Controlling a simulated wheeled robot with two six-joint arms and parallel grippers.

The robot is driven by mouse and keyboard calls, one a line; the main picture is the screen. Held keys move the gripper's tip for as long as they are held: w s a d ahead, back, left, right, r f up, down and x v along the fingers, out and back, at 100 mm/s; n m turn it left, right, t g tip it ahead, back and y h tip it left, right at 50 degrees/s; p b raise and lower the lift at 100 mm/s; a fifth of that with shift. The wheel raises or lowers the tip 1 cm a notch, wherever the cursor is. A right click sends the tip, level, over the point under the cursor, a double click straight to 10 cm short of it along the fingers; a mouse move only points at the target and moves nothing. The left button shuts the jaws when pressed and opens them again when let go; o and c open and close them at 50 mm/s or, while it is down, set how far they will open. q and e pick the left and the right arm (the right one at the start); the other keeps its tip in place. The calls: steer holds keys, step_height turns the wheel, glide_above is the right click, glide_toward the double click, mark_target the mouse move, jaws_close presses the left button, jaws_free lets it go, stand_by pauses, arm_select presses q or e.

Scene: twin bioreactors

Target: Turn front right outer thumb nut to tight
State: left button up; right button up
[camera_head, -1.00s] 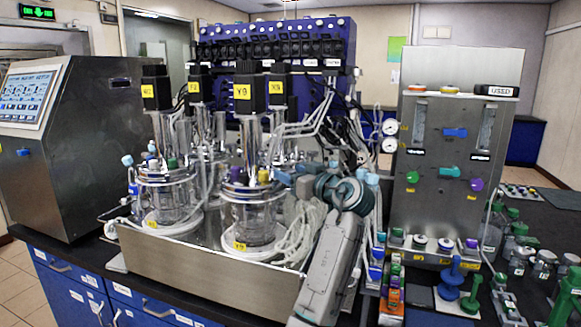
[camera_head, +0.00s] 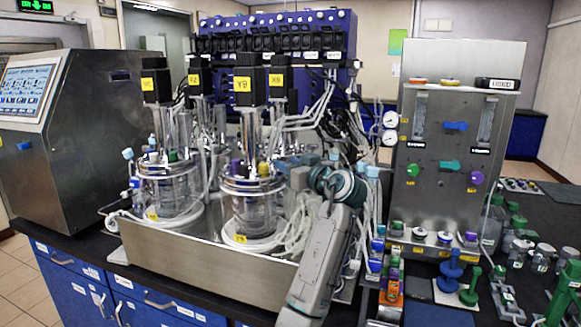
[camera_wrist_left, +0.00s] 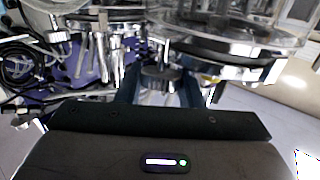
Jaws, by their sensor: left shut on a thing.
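The front right vessel (camera_head: 253,208) is a glass jar with a metal head plate and a dark motor on top with a yellow label. My left gripper (camera_head: 282,163) reaches in at the right side of its head plate, its fingertips small and partly hidden there. In the left wrist view the two dark fingers (camera_wrist_left: 163,88) are shut on a round metal thumb nut (camera_wrist_left: 160,78) below the vessel's rim. The nut cannot be made out in the head view. How tight it is cannot be seen. My right gripper is not in view.
The front left vessel (camera_head: 168,190) stands beside it in the same metal tray (camera_head: 200,262). White tubing (camera_head: 300,222) hangs close to my left arm. A steel gas panel (camera_head: 450,190) stands to the right, with small bottles and coloured fittings around its foot.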

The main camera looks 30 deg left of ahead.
arm_select(q)
steer(key=m+t+h+b, duration=0.1)
steer(key=m+t, duration=0.1)
steer(key=shift+t, duration=0.4)
steer(key=shift+m+t+h, duration=1.6)
steer(key=shift+t+h, duration=0.1)
steer(key=shift+t, duration=0.3)
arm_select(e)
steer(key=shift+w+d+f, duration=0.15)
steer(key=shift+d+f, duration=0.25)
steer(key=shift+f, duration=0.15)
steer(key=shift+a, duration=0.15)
arm_select(q)
steer(key=o, duration=0.9)
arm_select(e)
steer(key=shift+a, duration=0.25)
arm_select(q)
steer(key=shift+o, duration=0.2)
steer(key=shift+s+d+f, duration=0.1)
steer(key=shift+s+d, duration=0.25)
steer(key=b+v, duration=0.3)
steer(key=v, duration=0.7)
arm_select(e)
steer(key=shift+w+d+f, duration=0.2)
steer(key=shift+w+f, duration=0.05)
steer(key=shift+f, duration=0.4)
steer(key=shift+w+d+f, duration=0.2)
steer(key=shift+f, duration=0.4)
